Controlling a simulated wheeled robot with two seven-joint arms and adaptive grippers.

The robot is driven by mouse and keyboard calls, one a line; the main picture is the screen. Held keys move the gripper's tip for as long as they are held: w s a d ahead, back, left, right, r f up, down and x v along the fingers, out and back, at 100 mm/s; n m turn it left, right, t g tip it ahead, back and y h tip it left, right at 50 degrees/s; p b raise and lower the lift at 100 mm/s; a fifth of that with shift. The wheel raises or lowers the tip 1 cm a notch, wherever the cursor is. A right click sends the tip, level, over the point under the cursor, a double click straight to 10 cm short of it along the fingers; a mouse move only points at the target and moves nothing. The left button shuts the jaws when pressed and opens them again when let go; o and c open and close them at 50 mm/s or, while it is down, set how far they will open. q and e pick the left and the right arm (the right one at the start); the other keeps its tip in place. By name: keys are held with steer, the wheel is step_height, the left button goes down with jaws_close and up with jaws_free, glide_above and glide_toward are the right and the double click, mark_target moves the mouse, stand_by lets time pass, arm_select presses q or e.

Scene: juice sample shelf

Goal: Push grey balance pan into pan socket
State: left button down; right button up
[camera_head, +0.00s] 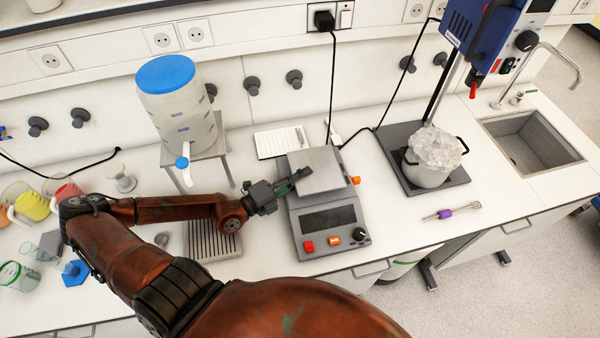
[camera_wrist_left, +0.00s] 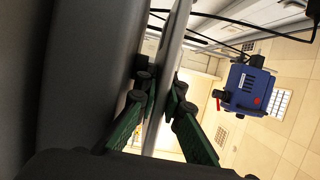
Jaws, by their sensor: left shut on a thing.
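The grey balance pan (camera_head: 321,167) is a flat square plate over the back part of the balance (camera_head: 297,228), which has a dark display and coloured buttons. My left gripper (camera_head: 297,176) is shut on the pan's left edge. In the left wrist view the green fingers (camera_wrist_left: 158,100) pinch the pan (camera_wrist_left: 166,75), which shows edge-on as a thin plate. The pan socket is hidden under the pan. I cannot tell whether the pan touches the balance. My right gripper is not in view.
A ribbed drain tray (camera_head: 213,246) lies left of the balance, and a blue-lidded dispenser (camera_head: 177,110) stands behind my arm. A notepad (camera_head: 280,142) lies behind the balance.

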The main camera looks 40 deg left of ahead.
arm_select(q)
steer(key=shift+r, duration=0.35)
steer(key=c, duration=2)
jaws_free()
steer(key=shift+o, duration=0.2)
steer(key=shift+s+f, duration=0.1)
steer(key=shift+s, duration=0.1)
steer(key=v, duration=1.1)
steer(key=shift+s+a, duration=0.25)
steer(key=shift+s, duration=0.05)
